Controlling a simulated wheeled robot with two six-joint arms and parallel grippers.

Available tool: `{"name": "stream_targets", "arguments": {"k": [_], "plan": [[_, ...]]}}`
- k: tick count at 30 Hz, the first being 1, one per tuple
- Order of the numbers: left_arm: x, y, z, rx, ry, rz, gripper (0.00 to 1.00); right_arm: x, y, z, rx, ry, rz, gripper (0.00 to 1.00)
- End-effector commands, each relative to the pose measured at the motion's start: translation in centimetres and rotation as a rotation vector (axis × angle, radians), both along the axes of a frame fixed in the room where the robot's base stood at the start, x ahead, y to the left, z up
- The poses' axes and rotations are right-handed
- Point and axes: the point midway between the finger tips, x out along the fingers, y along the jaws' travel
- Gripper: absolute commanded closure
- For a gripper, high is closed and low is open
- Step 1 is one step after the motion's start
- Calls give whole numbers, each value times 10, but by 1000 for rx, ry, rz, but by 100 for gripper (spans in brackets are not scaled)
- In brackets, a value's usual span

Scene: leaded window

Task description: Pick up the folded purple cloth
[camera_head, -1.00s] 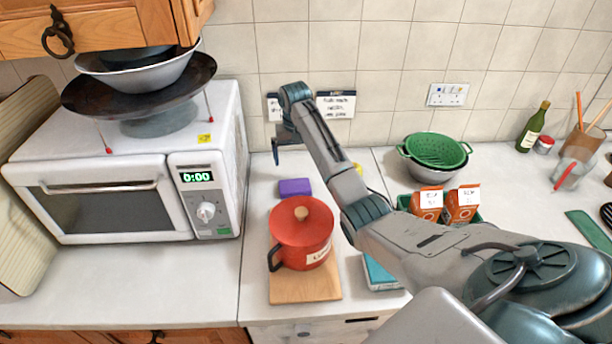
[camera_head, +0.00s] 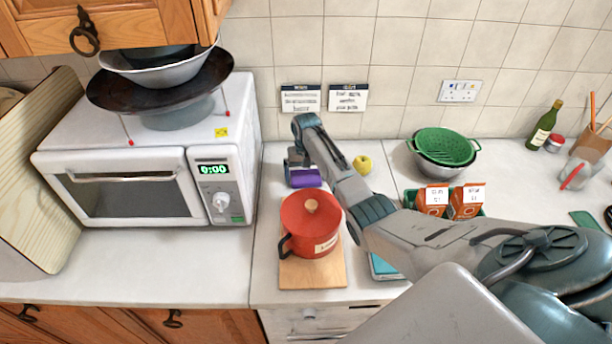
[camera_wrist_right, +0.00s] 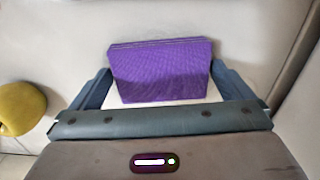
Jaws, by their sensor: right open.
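The folded purple cloth (camera_head: 304,178) lies on the white counter behind the red pot, partly hidden by my right gripper in the head view. In the right wrist view the purple cloth (camera_wrist_right: 162,70) sits between the two fingers, with a small gap showing on each side near the fingers' bases. My right gripper (camera_head: 298,172) is open, with its fingers to either side of the cloth; it also shows in the right wrist view (camera_wrist_right: 162,84). I cannot tell its exact height above the counter. My left gripper is not in view.
A red lidded pot (camera_head: 311,222) stands on a wooden board (camera_head: 312,274) in front of the cloth. A yellow apple (camera_head: 362,164) is to its right. The microwave (camera_head: 130,180) stands to the left, and the tiled wall (camera_head: 300,50) rises behind. A green colander (camera_head: 443,146) sits farther right.

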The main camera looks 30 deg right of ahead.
Motion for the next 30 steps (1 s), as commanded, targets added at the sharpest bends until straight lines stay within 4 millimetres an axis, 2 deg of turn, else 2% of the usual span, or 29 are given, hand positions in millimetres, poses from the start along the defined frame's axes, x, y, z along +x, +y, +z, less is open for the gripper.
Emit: {"name": "stream_targets", "arguments": {"k": [6, 11, 19, 22, 26, 30], "plan": [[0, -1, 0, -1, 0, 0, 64, 0, 0, -1, 0, -1, 0, 0], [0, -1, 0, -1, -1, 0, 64, 0, 0, -1, 0, -1, 0, 31], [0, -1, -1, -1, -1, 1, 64, 1, 0, 0, 0, -2, 0, 32], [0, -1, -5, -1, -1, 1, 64, 1, 0, 7, -1, -5, 1, 32], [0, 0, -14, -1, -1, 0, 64, 1, 0, 28, -1, -6, 1, 32], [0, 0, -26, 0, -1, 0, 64, 2, -1, 57, -1, -8, 0, 32]]}}
